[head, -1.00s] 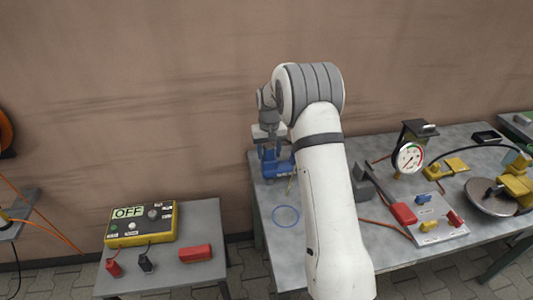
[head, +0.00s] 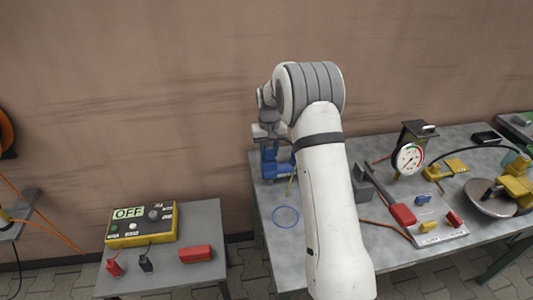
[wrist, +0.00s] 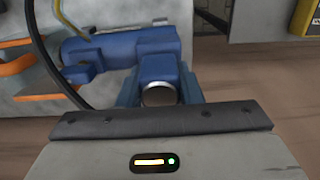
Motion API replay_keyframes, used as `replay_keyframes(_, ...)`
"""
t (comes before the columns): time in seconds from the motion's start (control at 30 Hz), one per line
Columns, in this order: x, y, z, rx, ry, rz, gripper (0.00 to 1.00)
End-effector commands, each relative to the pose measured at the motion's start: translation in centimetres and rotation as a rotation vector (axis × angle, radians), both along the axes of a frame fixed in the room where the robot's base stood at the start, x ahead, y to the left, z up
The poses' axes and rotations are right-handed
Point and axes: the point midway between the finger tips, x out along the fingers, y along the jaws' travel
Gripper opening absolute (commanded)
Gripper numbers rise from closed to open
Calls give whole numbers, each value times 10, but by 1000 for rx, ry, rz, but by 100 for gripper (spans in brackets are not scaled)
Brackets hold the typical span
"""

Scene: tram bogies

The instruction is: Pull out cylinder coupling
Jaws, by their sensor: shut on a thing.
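My gripper (head: 268,152) is at the left back of the right-hand table, pointing down beside the blue cylinder (head: 279,173). It is shut on the blue cylinder coupling (wrist: 160,72), which shows in the wrist view as a blue block with a round grey end, just beyond the gripper body. The cylinder body (wrist: 90,50) lies to its left in the wrist view, with a black hose near it. Whether the coupling still touches the cylinder I cannot tell. The fingertips are largely hidden.
A blue ring (head: 286,217) lies on the table (head: 300,245) in front. A pressure gauge (head: 408,159) and a board with red, blue and yellow handles (head: 438,225) stand to the right. A yellow box reading OFF (head: 141,223) sits on a separate left table.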

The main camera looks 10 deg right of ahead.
Motion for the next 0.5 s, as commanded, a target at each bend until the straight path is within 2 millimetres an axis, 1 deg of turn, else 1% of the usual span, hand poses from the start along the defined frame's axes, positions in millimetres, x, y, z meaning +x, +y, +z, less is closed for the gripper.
replay_keyframes(0.03, 0, 0, 4, 0, -1, 0, 0)
replay_keyframes(0.5, 0, 0, 23, 0, -1, 0, 0)
